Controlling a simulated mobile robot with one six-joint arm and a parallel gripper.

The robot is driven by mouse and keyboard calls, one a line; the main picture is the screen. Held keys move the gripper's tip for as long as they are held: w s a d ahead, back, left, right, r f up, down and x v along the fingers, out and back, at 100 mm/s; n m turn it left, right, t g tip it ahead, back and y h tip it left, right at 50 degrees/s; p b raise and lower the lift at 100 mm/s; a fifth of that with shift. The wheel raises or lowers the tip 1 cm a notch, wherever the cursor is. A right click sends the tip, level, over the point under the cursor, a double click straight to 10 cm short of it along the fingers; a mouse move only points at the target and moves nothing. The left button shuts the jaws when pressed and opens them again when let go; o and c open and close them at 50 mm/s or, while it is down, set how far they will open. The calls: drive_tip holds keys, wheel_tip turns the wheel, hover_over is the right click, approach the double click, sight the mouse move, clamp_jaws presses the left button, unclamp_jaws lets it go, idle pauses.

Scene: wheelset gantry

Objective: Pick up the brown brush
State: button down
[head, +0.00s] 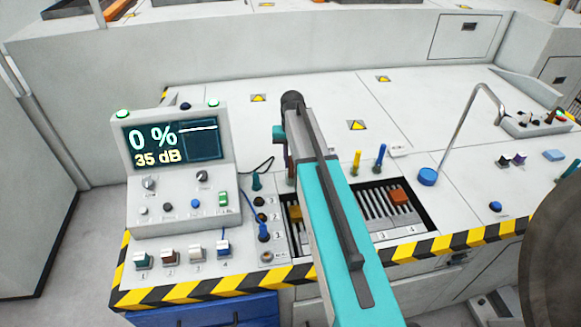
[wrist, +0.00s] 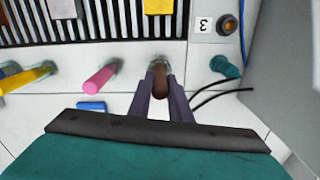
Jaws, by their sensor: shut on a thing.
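The brown brush (wrist: 159,80) shows in the wrist view as a dark brown handle between the two purple fingers of my gripper (wrist: 160,92). The fingers are closed on it from both sides. Its far end meets a pale greenish round socket (wrist: 162,61) at the edge of the slotted grille; I cannot tell whether it is still seated there. In the head view my teal arm covers the brush and most of the gripper.
A pink handle (wrist: 100,77) and a yellow one (wrist: 27,77) stand left of the brown brush in the wrist view. A teal peg (wrist: 225,66) and black cables (wrist: 222,92) are on the right. The console (head: 180,175) stands left of my arm.

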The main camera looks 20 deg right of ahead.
drive_tip(key=shift+r, duration=0.15)
drive_tip(key=shift+r+b, duration=1.3)
drive_tip(key=shift+r, duration=3.55)
drive_tip(key=shift+a, duration=0.1)
drive_tip(key=s+a+n, duration=0.3)
drive_tip(key=a+n, duration=0.2)
drive_tip(key=a, duration=0.2)
drive_tip(key=s+a+n, duration=0.4)
drive_tip(key=a+n, duration=0.1)
drive_tip(key=a, duration=0.3)
drive_tip(key=shift+f, duration=0.2)
drive_tip(key=shift+a, duration=0.1)
drive_tip(key=shift+s, duration=0.1)
